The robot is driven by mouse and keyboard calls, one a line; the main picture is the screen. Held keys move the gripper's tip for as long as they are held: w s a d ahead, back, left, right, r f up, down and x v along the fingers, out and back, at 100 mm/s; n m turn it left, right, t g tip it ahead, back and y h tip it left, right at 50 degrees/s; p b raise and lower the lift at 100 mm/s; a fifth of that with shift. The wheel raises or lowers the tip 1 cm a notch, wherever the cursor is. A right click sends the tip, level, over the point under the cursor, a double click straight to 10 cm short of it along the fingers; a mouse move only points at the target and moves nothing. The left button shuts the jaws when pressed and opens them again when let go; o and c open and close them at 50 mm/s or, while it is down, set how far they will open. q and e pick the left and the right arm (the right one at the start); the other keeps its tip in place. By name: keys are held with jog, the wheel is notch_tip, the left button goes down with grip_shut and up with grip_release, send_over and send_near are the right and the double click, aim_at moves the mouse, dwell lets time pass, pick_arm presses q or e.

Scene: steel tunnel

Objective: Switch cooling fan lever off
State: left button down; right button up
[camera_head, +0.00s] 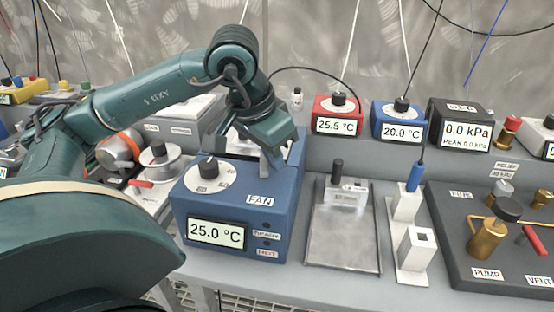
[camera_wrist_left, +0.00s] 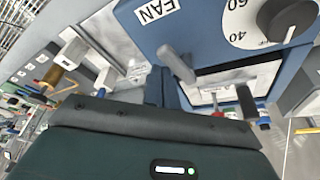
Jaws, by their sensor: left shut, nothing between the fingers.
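The blue fan unit (camera_head: 245,205) stands on the grey bench, with a FAN label, a black dial and a display reading 25.0 °C. My left gripper (camera_head: 272,160) is above the back right of its top face, pointing down, shut and empty. In the left wrist view a short grey lever (camera_wrist_left: 176,63) sticks up from the blue top beside the FAN label, close to my gripper. My right gripper is not in view.
A red unit (camera_head: 338,117) and a blue unit (camera_head: 398,120) stand on the shelf behind. A metal plate (camera_head: 342,245) with a black-handled post is to the right, then white switch blocks (camera_head: 415,255) and a dark pump panel (camera_head: 500,262). My left arm covers the left side.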

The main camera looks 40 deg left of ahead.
pick_arm(q)
jog(key=shift+w, duration=0.1)
jog(key=shift+w+a, duration=0.2)
jog(key=shift+a, duration=0.15)
jog(key=shift+w+a, duration=0.25)
jog(key=shift+a, duration=0.05)
